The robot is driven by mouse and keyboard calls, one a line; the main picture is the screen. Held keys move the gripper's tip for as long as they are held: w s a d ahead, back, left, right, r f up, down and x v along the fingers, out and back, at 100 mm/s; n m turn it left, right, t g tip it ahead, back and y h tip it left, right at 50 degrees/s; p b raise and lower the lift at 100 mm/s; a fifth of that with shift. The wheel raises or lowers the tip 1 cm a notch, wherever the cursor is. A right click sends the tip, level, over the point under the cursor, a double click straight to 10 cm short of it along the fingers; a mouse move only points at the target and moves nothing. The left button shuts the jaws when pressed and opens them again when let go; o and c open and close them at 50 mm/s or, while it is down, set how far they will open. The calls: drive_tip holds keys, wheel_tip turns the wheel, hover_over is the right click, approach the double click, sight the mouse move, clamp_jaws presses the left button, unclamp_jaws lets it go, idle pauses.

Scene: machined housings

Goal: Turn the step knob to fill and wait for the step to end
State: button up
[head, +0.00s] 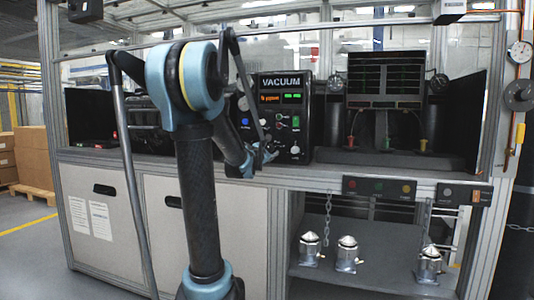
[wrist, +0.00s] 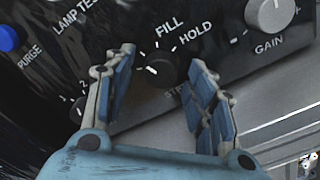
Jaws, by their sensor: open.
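The step knob (wrist: 160,69) is a small black round knob on the dark panel in the wrist view. The FILL label (wrist: 169,27) is above it and the HOLD label (wrist: 197,38) is to its upper right. White marks show at its left side; I cannot tell for sure which one is its pointer. My gripper (wrist: 163,58) is open, with a blue-padded finger on either side of the knob. I cannot tell whether either finger touches it. In the head view my gripper (head: 265,155) is at the lower front of the VACUUM panel (head: 282,83), and the knob is not clearly visible.
A pale GAIN knob (wrist: 270,14) is at the right and a blue PURGE button (wrist: 10,38) at the left. Another knob (wrist: 78,108) is partly behind the left finger. Several metal housings (head: 347,253) stand on the lower shelf.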

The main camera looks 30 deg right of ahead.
drive_tip(key=shift+c, duration=0.2)
drive_tip(key=c, duration=1)
drive_tip(key=m, duration=0.4)
drive_tip(key=shift+m, duration=0.3)
drive_tip(key=m, duration=0.4)
drive_tip(key=shift+m, duration=0.3)
drive_tip(key=shift+c, duration=0.2)
drive_tip(key=shift+a, duration=0.1)
drive_tip(key=o, duration=1.1)
